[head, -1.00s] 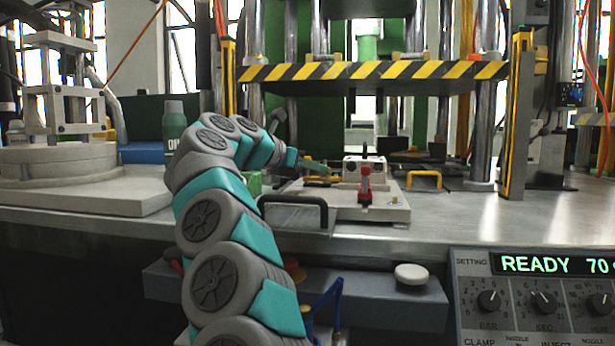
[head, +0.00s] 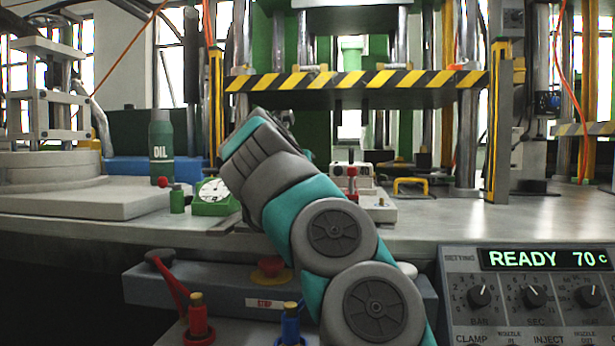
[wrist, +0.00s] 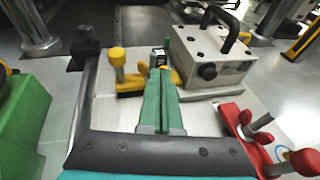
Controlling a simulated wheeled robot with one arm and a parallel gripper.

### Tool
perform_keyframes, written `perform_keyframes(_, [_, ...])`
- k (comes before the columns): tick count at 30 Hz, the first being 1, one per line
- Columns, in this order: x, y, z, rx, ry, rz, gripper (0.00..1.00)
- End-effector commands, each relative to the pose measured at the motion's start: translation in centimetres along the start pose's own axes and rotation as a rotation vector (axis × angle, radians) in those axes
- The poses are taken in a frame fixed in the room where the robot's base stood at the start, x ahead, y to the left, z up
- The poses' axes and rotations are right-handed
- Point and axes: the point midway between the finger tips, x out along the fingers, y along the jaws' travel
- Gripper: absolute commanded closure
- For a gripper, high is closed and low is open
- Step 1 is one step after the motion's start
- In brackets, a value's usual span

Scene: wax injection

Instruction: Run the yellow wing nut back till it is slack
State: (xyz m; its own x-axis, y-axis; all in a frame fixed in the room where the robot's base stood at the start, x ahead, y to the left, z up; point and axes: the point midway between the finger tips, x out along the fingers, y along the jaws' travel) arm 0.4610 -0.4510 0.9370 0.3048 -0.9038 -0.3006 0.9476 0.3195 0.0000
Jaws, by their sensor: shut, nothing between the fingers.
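The yellow wing nut (wrist: 128,79) sits on the pale base plate in the wrist view, left of the metal mould block (wrist: 212,58). It has a rounded yellow end standing up on its left. My gripper (wrist: 161,75) reaches in from below with its green fingers shut together and empty. The fingertips are just right of the nut; whether they touch it I cannot tell. A red wing nut (wrist: 245,128) on a metal stud is at the right of the plate. In the head view the mould block (head: 362,172) shows, but my arm hides the gripper and the yellow nut.
A black handle (wrist: 232,22) tops the block. A dark bar (wrist: 150,150) with screws crosses low in the wrist view. A green dial gauge (head: 213,196) and an oil bottle (head: 161,150) stand left of my arm. A striped press beam (head: 355,82) spans above.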

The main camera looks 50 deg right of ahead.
Motion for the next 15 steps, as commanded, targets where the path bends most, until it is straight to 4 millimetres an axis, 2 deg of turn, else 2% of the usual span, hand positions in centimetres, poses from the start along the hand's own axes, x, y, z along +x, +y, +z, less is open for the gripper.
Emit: perform_keyframes(15, [0.26, -1.02, 0.40, -0.072, -0.001, 0.246, 1.00])
